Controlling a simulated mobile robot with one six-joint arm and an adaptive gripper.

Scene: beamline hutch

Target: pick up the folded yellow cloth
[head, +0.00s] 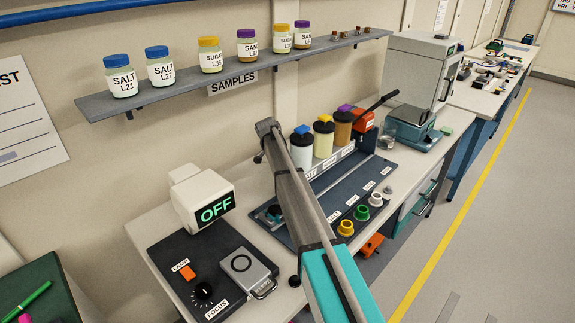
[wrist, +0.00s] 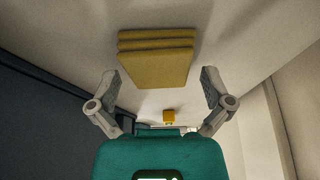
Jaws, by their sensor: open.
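The folded yellow cloth (wrist: 157,68) lies on a pale surface in the upper middle of the wrist view, with its folded layers showing along its top edge. My gripper (wrist: 159,82) is open, with one finger to the left of the cloth and one to the right. Neither finger visibly touches the cloth, and the gap between them is empty. How high the fingers are above the surface I cannot tell. I do not make out the cloth or my gripper in the head view, where my arm crosses the middle of the bench.
In the head view, a lamp unit reading OFF (head: 205,203), lidded jars (head: 323,137), colored rings (head: 361,212) and a sample shelf (head: 180,88) surround my arm.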

